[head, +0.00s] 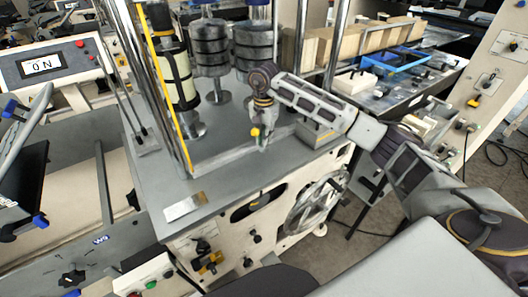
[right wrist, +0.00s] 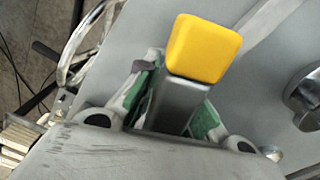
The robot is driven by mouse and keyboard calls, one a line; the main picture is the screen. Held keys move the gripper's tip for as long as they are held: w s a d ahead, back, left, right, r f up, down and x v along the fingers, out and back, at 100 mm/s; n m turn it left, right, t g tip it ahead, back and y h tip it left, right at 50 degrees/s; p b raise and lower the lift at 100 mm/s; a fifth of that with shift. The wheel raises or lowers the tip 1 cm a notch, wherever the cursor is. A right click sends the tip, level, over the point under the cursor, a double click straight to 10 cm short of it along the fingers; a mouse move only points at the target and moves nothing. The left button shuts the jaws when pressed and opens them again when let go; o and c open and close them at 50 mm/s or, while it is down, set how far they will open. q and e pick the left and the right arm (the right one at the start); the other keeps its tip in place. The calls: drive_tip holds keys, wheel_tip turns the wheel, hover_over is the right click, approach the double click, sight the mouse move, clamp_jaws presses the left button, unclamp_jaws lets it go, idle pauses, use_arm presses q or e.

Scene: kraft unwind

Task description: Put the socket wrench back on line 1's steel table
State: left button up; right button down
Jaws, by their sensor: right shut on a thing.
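My right gripper (head: 262,118) is over the grey machine top, in front of the metal rollers. It is shut on a grey tool with a yellow end, apparently the socket wrench (head: 255,132). In the right wrist view, the wrench's yellow end (right wrist: 203,48) sticks out past the green-lined fingers (right wrist: 178,100), and its dark grey shank lies between them. Its far end is hidden, and I cannot tell if it touches the surface below. A steel table (head: 375,104) stands at the back right; no line number is readable on it. My left gripper is not in view.
Upright posts and rollers (head: 210,45) crowd the back of the machine top (head: 150,195). A small metal plate (head: 185,206) lies at its front edge. The table at the back right carries wooden blocks (head: 360,40), a blue tray (head: 392,63) and small items.

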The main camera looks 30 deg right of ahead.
drive_tip(key=shift+f, duration=1.55)
drive_tip(key=shift+f+p, duration=0.65)
drive_tip(key=shift+f, duration=1.2)
drive_tip(key=shift+f, duration=0.15)
drive_tip(key=c, duration=1.5)
unclamp_jaws()
drive_tip(key=shift+r, duration=0.2)
